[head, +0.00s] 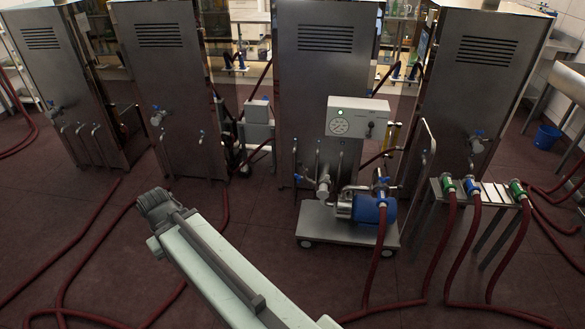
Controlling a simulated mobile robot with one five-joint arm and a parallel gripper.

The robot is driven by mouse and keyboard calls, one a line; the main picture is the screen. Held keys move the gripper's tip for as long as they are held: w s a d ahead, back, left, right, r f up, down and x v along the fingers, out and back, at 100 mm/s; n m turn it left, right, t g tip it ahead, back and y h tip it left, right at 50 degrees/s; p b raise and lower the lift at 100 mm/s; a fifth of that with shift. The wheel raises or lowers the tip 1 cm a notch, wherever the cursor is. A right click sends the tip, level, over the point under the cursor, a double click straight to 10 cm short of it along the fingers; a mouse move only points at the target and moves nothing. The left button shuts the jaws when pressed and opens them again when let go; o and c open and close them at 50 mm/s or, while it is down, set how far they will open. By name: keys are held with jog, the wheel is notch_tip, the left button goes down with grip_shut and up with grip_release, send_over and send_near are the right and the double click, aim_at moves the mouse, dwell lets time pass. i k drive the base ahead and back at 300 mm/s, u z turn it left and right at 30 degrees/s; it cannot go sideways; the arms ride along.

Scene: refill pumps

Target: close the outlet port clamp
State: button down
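A wheeled pump cart (340,224) stands on the floor right of centre. It carries a blue pump (369,209) and a grey control box (357,117) with a gauge and a lit green lamp. A metal fitting with a blue part (381,180) stands on top of the pump, and a dark red hose (374,267) runs down from the pump's front. I cannot tell which fitting is the outlet port clamp, or whether it is open or shut. My arm reaches from the bottom edge toward the left of the cart. No gripper fingers show.
Tall steel cabinets (322,60) with taps and valves line the back. A low rack (489,194) with several hose couplings stands right of the cart. Dark red hoses (466,243) cross the floor. Bare floor (245,245) lies left of the cart.

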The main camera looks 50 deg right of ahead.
aim_at(299, 163)
jog(key=i, duration=1)
